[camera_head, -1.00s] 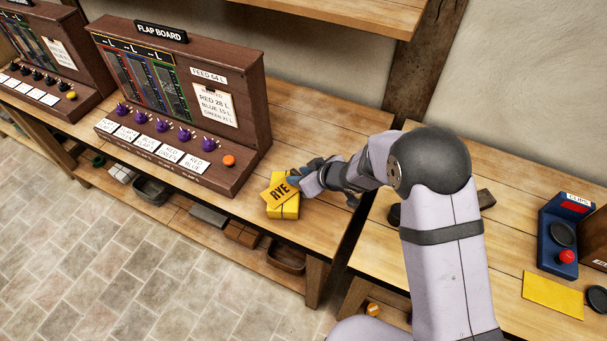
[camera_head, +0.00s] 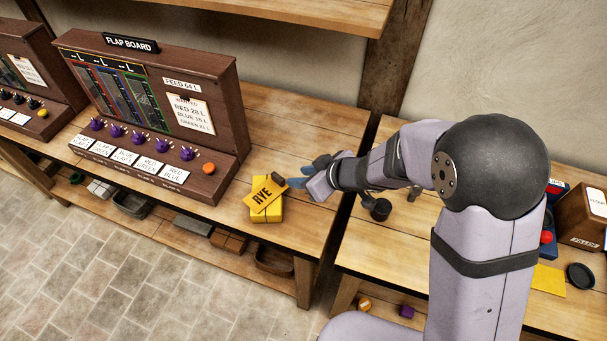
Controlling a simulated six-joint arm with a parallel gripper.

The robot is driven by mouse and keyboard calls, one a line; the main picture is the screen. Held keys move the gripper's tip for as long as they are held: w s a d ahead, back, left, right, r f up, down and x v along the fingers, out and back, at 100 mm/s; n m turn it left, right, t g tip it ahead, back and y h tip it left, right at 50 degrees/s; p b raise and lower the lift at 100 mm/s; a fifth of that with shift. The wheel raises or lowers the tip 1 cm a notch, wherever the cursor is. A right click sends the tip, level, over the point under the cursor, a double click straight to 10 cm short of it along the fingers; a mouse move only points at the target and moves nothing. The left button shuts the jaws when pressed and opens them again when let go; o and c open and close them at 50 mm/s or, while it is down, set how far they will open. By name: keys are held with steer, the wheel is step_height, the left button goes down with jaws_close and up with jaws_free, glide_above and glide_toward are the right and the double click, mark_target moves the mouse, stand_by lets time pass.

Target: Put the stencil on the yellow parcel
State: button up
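The stencil (camera_head: 264,195), an orange-yellow plate marked RYE with a dark grip at its upper right end, lies across the top of the yellow parcel (camera_head: 268,214). It sits askew, and its left end reaches past the parcel's edge. The parcel stands on the wooden bench near its front edge. My gripper (camera_head: 303,172) is just right of the stencil. Its two bluish fingers are spread apart with nothing seen between them. The near finger's tip is close to the stencil's grip; whether they touch I cannot tell.
The flap board (camera_head: 150,115), with its purple knobs, stands left of the parcel. A gap separates this bench from a second bench (camera_head: 385,255) at right, which holds small dark objects. The bench behind the parcel is clear.

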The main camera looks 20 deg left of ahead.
steer(key=shift+d+r, duration=0.15)
steer(key=w+d+r+m+t+h, duration=0.1)
steer(key=d+m+h, duration=0.3)
steer(key=d, duration=0.9)
steer(key=w+d+r+m+t+h, duration=0.15)
steer(key=d+m+h, duration=0.25)
steer(key=d, duration=0.9)
steer(key=s+d+m+g, duration=0.2)
steer(key=s+d+g, duration=0.1)
steer(key=s, duration=0.5)
steer(key=s+d+m+g, duration=0.3)
steer(key=s+d, duration=0.1)
steer(key=s, duration=0.5)
steer(key=shift+s+f, duration=0.3)
steer(key=shift+f, duration=0.15)
